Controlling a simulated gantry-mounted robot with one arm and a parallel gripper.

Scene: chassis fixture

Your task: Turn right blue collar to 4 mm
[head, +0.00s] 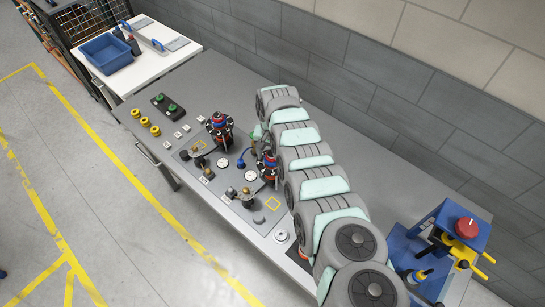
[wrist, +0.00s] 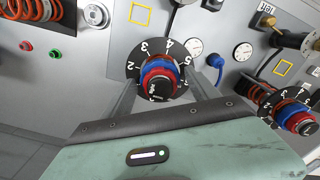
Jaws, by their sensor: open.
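The right collar stack, with a blue ring (wrist: 155,68), a red ring and a black knob on a black numbered dial (wrist: 139,55), is centred in the wrist view. Its numbers 2 to 5 show, but I cannot tell which one it is set to. My gripper (wrist: 162,82) is open, with one grey finger on each side of this stack. I cannot tell whether the fingers touch it. The same stack shows in the head view (head: 268,166), just below my arm's end. A second, similar collar stack (wrist: 297,114) stands at the right in the wrist view, also in the head view (head: 219,125).
Two round gauges (wrist: 243,52), a blue cable (wrist: 215,62) and a brass fitting (wrist: 290,38) are close to the collars. A red coil spring (wrist: 30,8) is at upper left.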

